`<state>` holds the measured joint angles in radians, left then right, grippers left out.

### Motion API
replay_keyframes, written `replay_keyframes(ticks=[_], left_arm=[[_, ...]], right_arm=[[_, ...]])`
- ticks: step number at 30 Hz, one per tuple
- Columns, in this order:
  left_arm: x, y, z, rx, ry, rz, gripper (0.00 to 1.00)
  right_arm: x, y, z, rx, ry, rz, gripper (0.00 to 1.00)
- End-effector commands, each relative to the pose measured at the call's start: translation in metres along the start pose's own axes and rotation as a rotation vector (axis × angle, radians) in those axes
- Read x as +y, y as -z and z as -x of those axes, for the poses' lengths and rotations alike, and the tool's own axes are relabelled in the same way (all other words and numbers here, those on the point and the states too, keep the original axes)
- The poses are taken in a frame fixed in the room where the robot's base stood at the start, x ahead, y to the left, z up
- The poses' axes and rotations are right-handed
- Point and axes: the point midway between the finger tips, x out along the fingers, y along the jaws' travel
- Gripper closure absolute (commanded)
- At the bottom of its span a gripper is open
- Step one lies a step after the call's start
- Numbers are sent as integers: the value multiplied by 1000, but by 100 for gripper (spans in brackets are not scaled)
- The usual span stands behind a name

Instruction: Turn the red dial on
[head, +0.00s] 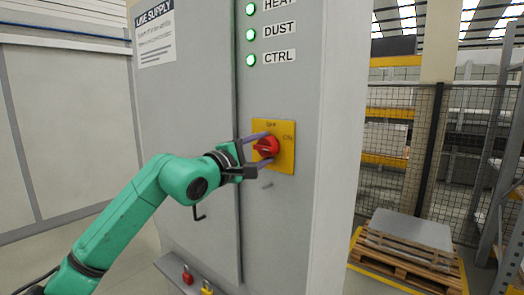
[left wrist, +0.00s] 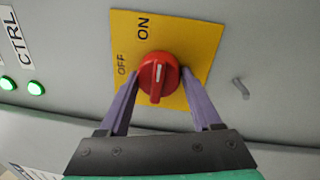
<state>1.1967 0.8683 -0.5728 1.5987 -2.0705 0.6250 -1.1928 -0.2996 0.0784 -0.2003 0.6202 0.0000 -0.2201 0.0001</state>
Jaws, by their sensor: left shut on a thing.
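The red dial (head: 266,146) sits on a yellow plate (head: 286,160) on the front of a grey cabinet. The plate reads OFF at the top and ON at the right. In the left wrist view the dial (left wrist: 158,77) has a raised grip with a white mark, which points to the ON side. My left gripper (head: 262,152) is at the dial, with its purple fingers on either side of it. The gripper is shut on the dial; the finger contact is partly hard to see. My right gripper is not in view.
Green lamps beside HEAT, DUST and CTRL (head: 251,60) are lit above the plate. A small grey peg (head: 267,184) sticks out below it. Red and yellow padlocks (head: 187,274) hang low on the cabinet. A pallet (head: 408,255) stands at the right by a mesh fence.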

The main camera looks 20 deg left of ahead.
Motion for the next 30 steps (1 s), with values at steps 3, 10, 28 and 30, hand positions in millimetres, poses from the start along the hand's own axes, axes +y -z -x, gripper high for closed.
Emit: replay_keyframes(ticks=[3,10,28,30], left_arm=[[0,0,0,-1,0,-9,90],[0,0,0,-1,0,-9,90],[-3,1,12,0,0,-6,5],[-5,2,24,1,0,-9,5]], right_arm=[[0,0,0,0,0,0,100],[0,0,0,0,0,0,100],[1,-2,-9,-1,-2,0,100],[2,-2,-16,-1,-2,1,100]])
